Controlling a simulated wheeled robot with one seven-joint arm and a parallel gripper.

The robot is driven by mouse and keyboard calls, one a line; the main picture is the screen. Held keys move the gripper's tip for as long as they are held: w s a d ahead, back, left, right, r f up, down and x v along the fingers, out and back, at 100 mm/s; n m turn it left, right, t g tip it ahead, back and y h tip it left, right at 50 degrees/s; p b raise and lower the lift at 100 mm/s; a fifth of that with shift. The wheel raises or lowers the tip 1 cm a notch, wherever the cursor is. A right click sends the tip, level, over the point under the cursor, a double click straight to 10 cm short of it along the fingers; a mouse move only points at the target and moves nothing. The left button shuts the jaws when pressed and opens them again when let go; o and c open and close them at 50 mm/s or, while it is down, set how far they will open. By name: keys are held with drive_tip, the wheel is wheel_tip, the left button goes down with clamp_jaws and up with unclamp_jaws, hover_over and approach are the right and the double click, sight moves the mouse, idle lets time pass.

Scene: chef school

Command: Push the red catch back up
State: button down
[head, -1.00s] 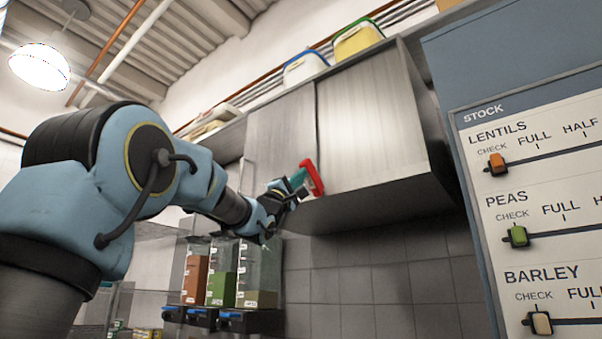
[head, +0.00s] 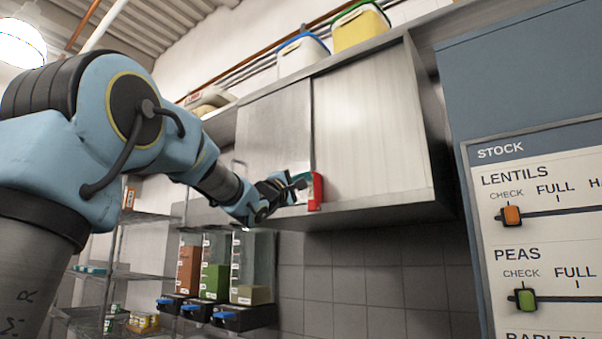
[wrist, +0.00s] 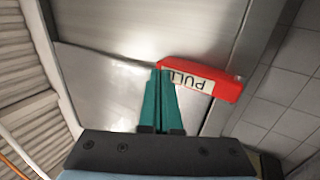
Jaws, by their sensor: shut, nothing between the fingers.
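The red catch (head: 317,191) is at the lower edge of the steel wall cabinet (head: 367,150), by the seam between its two doors. It stands nearly upright in the head view. In the wrist view the catch (wrist: 229,89) shows a white label reading PULL, upside down. My gripper (head: 301,181) is just left of the catch, its green fingers closed together and empty. In the wrist view the fingertips (wrist: 160,74) meet the catch's left end; I cannot tell whether they press on it.
Food bins with blue (head: 302,57) and green (head: 360,28) rims stand on top of the cabinet. Grain dispensers (head: 214,268) hang below it at left. A STOCK board (head: 545,180) with sliders is at right.

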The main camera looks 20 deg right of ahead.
drive_tip(key=shift+d+r, duration=0.15)
drive_tip(key=shift+r, duration=0.3)
idle(0.3)
